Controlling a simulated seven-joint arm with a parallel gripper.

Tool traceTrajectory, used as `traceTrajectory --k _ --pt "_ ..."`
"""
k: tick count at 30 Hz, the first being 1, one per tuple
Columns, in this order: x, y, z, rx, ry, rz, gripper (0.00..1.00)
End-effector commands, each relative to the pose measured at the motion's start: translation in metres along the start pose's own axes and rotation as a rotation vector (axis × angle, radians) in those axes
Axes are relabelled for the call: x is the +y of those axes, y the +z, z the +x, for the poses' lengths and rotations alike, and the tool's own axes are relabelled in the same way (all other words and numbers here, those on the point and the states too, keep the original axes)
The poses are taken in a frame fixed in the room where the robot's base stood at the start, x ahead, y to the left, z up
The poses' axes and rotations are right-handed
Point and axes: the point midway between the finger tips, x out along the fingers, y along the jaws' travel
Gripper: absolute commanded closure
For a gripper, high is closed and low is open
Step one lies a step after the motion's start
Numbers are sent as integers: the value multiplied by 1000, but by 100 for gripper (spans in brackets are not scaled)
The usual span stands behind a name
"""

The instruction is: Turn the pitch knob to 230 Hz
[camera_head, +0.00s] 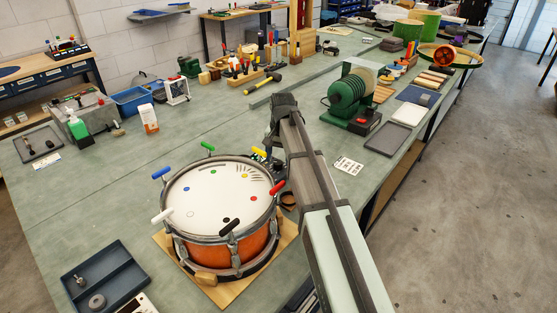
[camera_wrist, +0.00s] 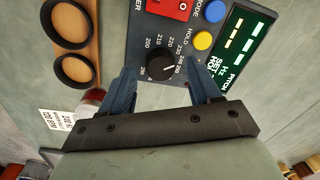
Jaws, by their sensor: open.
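The pitch knob (camera_wrist: 158,67) is black and round with a white pointer line, on a dark tuner panel (camera_wrist: 205,22) in the wrist view. Its pointer faces right, toward the numbers around 240 to 250; the exact value is hard to read. My gripper (camera_wrist: 160,73) is open, with one blue finger on each side of the knob; contact is not visible. In the head view my gripper (camera_head: 270,158) is low behind the drum and hides most of the tuner.
On the panel, a red switch (camera_wrist: 170,8), a blue button (camera_wrist: 215,11) and a yellow button (camera_wrist: 203,40) sit close to the knob. The drum (camera_head: 218,200), with coloured handles, stands close to my gripper. Black rings (camera_wrist: 72,45) lie left of the panel in the wrist view.

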Motion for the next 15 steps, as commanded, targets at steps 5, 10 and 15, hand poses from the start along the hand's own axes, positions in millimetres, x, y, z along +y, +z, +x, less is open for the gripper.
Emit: traceTrajectory --k 5,10,15 --pt "0 0 10 0 0 0 38" --pt "0 0 12 0 0 0 38" --pt "0 0 12 0 0 0 38"
